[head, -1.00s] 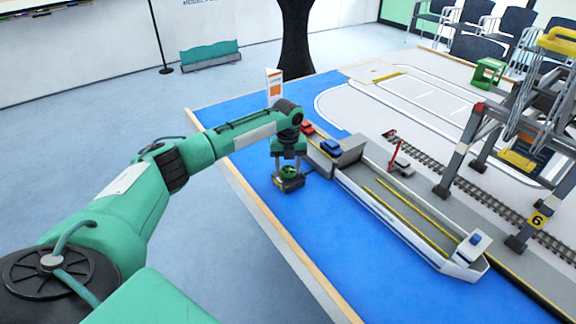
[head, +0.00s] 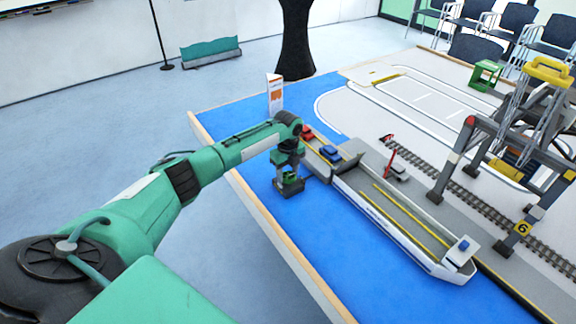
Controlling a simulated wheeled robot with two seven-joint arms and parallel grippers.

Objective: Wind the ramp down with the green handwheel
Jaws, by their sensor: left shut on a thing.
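My left gripper (head: 290,178) points down at the near edge of the blue table area, beside the quay with the cars. It is shut on the green handwheel (head: 291,181), which is mostly hidden by the gripper and sits on a small dark base. A red car (head: 307,132) stands behind the blue car. My right gripper is not in view.
A grey gantry crane (head: 470,150) with a yellow top stands on the right over the rail track (head: 460,190). A red barrier arm (head: 390,162) stands beside the quay. A white and orange card (head: 274,93) stands behind my left wrist. Open blue surface lies in front of the ship.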

